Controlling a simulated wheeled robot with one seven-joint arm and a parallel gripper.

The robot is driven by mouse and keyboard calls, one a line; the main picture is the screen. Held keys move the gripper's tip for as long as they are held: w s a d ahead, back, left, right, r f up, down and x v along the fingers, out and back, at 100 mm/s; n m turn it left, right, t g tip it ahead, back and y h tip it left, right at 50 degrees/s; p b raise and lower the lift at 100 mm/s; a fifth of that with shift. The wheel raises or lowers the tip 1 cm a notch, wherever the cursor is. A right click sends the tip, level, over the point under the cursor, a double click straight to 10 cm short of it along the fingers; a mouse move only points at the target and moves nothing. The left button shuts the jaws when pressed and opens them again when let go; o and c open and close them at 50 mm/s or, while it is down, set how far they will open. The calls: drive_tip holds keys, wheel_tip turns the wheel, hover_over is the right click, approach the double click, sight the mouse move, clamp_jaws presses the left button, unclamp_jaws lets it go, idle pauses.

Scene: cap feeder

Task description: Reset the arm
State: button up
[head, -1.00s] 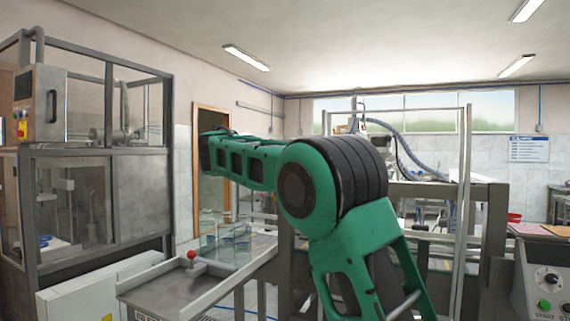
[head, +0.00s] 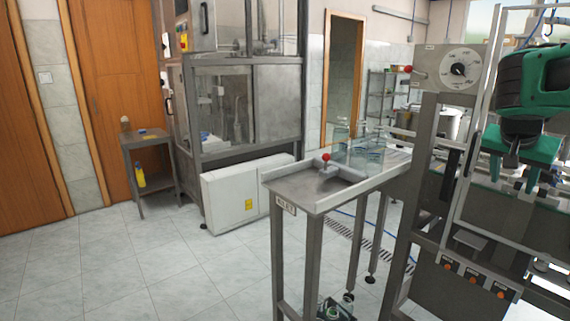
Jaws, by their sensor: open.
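My gripper (head: 517,160) is at the right side of the head view, under a green and black arm link. It hangs downward with its green fingers apart, open and with nothing visible between them. It appears in front of the machine frame (head: 428,165) and its dark panels. The rest of my arm is cut off by the right edge.
A metal inlet table (head: 300,197) with a red knob (head: 325,157) and clear glass containers (head: 365,145) stands at the centre. A glazed cabinet (head: 250,100), white box (head: 245,192) and small side table (head: 147,142) stand behind. Tiled floor at left is clear.

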drive_tip(key=s+a+f+n+g+y, duration=0.1)
drive_tip(key=s+a+f, duration=0.3)
drive_tip(key=s, duration=0.6)
drive_tip(key=s+a+f+n+g+y, duration=0.2)
drive_tip(key=s+a+f+y, duration=0.1)
drive_tip(key=s+f, duration=0.4)
drive_tip(key=s+a+f+n+g+y, duration=0.1)
drive_tip(key=s+a+f, duration=0.5)
drive_tip(key=s, duration=0.6)
drive_tip(key=shift+s+f+n+g+y, duration=0.3)
drive_tip(key=shift+f+n+y, duration=0.1)
drive_tip(key=shift+y, duration=0.2)
drive_tip(key=shift+w+f, duration=0.2)
drive_tip(key=shift+w, duration=0.45)
